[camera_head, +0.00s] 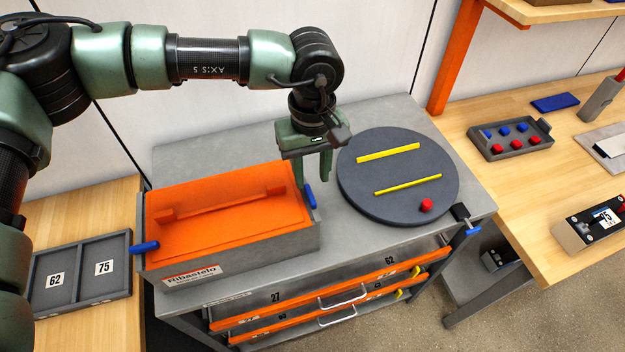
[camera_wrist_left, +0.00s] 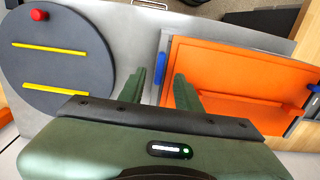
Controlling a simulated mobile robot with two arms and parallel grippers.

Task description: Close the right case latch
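The case is a grey box (camera_head: 240,251) with an orange lid (camera_head: 220,220) and a raised orange handle bar. Its right latch is a small blue tab (camera_head: 310,196) at the right end. It also shows in the left wrist view (camera_wrist_left: 160,70), between the fingers in the picture. A left blue latch (camera_head: 146,247) sticks out at the case's left end. My left gripper (camera_head: 312,180) points down beside the right end, close to the right latch. Its two fingers are apart and empty in the left wrist view (camera_wrist_left: 158,92); contact with the latch cannot be told. My right gripper is not in view.
A dark round turntable (camera_head: 398,177) with yellow strips and a red knob stands right of the gripper. A blue-handled clamp (camera_head: 463,218) sits at the bench's front right corner. Orange drawers (camera_head: 300,305) are below. Wooden tables flank the bench, with grey trays (camera_head: 510,140).

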